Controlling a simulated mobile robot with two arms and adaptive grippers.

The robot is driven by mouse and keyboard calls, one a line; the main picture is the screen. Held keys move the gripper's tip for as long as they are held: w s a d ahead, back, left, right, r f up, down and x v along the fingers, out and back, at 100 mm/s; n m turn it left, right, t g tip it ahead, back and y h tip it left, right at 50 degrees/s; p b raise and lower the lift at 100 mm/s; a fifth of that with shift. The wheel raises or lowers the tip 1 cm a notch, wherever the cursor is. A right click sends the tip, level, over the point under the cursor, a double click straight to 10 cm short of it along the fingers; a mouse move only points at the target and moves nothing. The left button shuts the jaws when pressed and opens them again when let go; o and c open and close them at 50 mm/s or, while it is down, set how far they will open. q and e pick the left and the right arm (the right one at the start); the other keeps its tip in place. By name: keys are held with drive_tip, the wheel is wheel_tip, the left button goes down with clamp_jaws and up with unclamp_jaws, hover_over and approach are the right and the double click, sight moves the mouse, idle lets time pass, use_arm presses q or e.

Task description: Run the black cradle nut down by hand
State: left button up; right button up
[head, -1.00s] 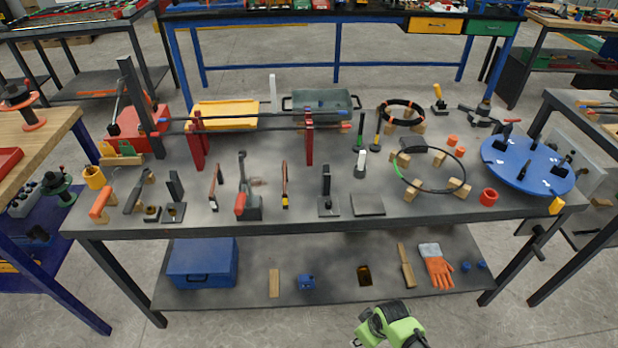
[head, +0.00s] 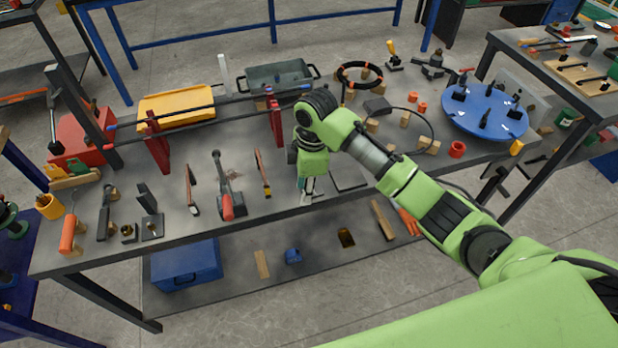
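I cannot single out the black cradle nut with certainty. A small black block with a brass ring (head: 129,233) sits at the front left of the bench, beside a black upright stand on a square plate (head: 152,228). My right arm reaches in from the lower right, and its gripper (head: 306,192) points down at the bench's front middle. It covers the spot where another black upright stood on a plate. Whether its fingers are open or touching anything is too small to tell. My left gripper is not in view.
Red supports (head: 157,143) carry long dark bars behind. A flat dark plate (head: 348,178) lies just right. A blue round tray (head: 484,114) is at the right.

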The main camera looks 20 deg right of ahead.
drive_tip(key=w+d+r+n+h, duration=0.1)
drive_tip(key=w+d+r+n, duration=0.15)
drive_tip(key=w+r, duration=0.45)
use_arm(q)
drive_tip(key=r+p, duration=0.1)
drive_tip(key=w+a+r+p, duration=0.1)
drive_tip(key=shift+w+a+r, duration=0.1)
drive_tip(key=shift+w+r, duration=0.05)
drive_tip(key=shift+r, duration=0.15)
use_arm(e)
drive_tip(key=f, duration=0.4)
drive_tip(key=s+f, duration=0.1)
drive_tip(key=f, duration=0.6)
drive_tip(key=shift+s+d+f, duration=0.3)
drive_tip(key=shift+s+f, duration=0.05)
drive_tip(key=shift+s, duration=0.05)
clamp_jaws()
